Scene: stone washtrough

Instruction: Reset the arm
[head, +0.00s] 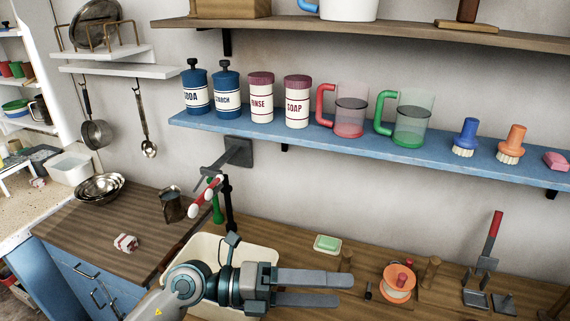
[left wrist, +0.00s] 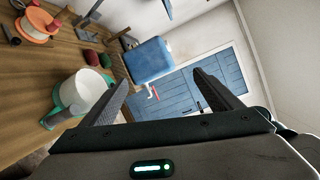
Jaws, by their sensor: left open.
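My left gripper (head: 312,288) reaches in from the lower left in the head view, over the basin and the wooden counter. Its two long fingers point right and are spread apart with nothing between them. In the left wrist view the fingers (left wrist: 165,95) are also apart and empty. My right gripper is not in view.
A pale basin (head: 262,252) lies behind and below my left arm. A green soap (head: 327,243) and an orange spool (head: 398,283) sit on the counter. A blue shelf (head: 360,150) with canisters, mugs and brushes hangs above. A blue door (left wrist: 195,85) shows beyond the fingers.

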